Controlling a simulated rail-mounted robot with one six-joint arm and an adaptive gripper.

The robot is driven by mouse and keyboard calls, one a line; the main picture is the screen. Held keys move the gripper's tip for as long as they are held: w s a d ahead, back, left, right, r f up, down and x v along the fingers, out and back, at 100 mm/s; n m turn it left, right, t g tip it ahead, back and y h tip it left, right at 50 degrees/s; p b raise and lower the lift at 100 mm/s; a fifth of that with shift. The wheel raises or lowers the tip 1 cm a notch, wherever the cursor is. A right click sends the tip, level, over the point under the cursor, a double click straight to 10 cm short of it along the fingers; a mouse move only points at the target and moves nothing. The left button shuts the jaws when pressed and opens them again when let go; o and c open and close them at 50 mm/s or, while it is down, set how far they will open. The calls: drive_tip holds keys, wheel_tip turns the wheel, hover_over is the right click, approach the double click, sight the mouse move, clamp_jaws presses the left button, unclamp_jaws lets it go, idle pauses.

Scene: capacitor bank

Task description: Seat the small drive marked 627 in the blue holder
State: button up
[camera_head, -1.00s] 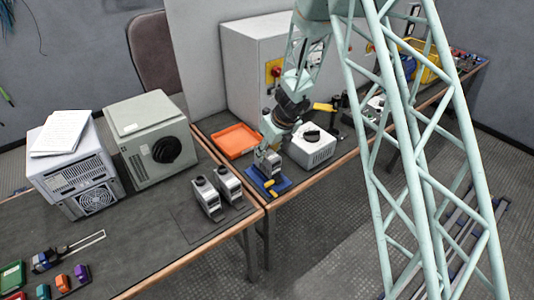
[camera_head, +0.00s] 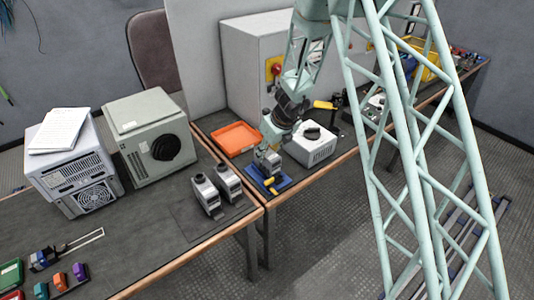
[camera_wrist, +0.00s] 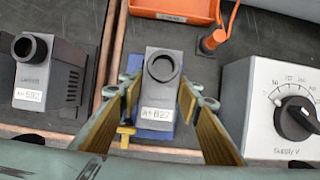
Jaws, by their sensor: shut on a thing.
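The small grey drive (camera_wrist: 160,92) has a round dark-rimmed port on top and a white label that seems to read 627, slightly blurred. My gripper (camera_wrist: 159,97) is shut on it, one finger on each side; the drive also shows in the head view (camera_head: 267,163). The blue holder (camera_head: 284,186) lies on the bench directly under the drive. In the wrist view, parts of the blue holder (camera_wrist: 187,65) show around the drive. The drive looks upright and in or just over the holder; I cannot tell whether it touches the bottom.
A similar drive (camera_wrist: 50,75) labelled 592 stands left, with a twin beside it in the head view. A white dial box (camera_wrist: 275,105) stands close on the right. An orange tray (camera_head: 235,139) lies behind. The bench's front edge is near the holder.

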drive_tip(key=o, duration=1.6)
drive_tip(key=shift+s+r, duration=0.1)
drive_tip(key=shift+r, duration=0.05)
drive_tip(key=shift+v, duration=5.85)
drive_tip(key=shift+d+r, duration=0.1)
drive_tip(key=shift+r, duration=0.05)
